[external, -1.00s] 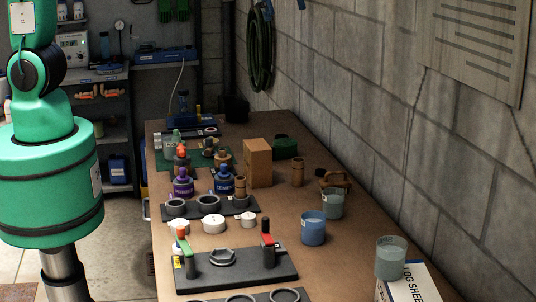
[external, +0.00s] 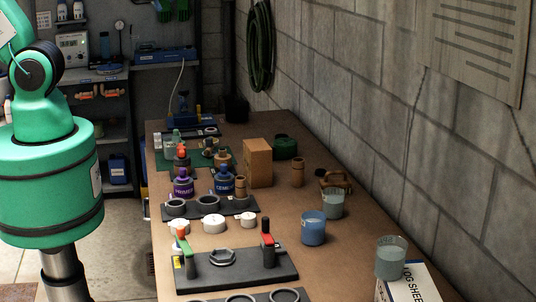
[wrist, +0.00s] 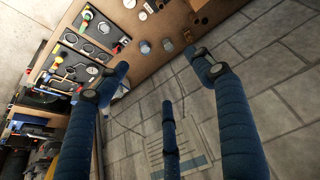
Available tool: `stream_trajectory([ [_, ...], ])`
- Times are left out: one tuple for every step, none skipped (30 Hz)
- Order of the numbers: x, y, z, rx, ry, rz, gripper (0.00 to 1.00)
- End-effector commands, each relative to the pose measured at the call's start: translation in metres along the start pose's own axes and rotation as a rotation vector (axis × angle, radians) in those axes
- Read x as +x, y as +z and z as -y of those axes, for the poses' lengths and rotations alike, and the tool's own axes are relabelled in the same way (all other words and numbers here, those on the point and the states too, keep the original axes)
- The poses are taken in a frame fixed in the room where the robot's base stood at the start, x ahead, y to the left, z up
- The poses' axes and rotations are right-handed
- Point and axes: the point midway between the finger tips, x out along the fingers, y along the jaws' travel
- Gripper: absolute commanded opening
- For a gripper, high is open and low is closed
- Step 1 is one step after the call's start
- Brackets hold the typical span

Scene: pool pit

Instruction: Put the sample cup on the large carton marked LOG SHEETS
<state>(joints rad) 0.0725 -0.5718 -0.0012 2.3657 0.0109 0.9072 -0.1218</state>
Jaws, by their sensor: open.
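A translucent grey-green cup (external: 390,258) stands upright on the back left part of the white carton marked LOG SHEETS (external: 408,290), at the bottom right of the external view. The picture edge cuts off the carton's near part. A blue cup (external: 313,229) and another grey-green cup (external: 333,204) stand on the bench further back. Two small round shapes on the bench in the wrist view (wrist: 145,47) look like cups. My gripper (wrist: 158,66) is open and empty, its blue fingers spread, well away from the bench. It is outside the external view.
The bench (external: 285,200) runs along a block wall (external: 390,120). Dark holders with fittings, a purple-labelled can (external: 183,184), a blue can (external: 224,181) and a brown box (external: 258,163) occupy its left and middle. Bare bench lies between the holders and the carton.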

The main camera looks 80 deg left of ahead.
Motion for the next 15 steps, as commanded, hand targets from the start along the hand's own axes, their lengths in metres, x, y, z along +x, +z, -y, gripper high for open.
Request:
stream_trajectory([
  [-0.003, 0.013, 0.006, 0.005, -0.003, -0.011, 0.67],
  [-0.004, 0.019, 0.009, 0.009, -0.005, -0.017, 0.67],
  [-0.004, 0.028, 0.012, 0.015, -0.007, -0.022, 0.67],
  [-0.005, 0.033, 0.015, 0.019, -0.009, -0.027, 0.67],
  [-0.005, 0.039, 0.017, 0.024, -0.011, -0.03, 0.67],
  [-0.006, 0.046, 0.019, 0.029, -0.013, -0.035, 0.67],
  [-0.006, 0.05, 0.021, 0.032, -0.014, -0.038, 0.67],
  [-0.006, 0.054, 0.022, 0.036, -0.016, -0.041, 0.67],
  [-0.006, 0.059, 0.024, 0.04, -0.017, -0.044, 0.67],
  [-0.006, 0.062, 0.025, 0.042, -0.018, -0.046, 0.67],
  [-0.006, 0.064, 0.025, 0.044, -0.019, -0.048, 0.67],
  [-0.006, 0.066, 0.026, 0.046, -0.02, -0.05, 0.67],
  [-0.006, 0.068, 0.027, 0.048, -0.02, -0.05, 0.67],
  [-0.006, 0.069, 0.027, 0.049, -0.021, -0.05, 0.67],
  [-0.005, 0.07, 0.027, 0.05, -0.021, -0.05, 0.67],
])
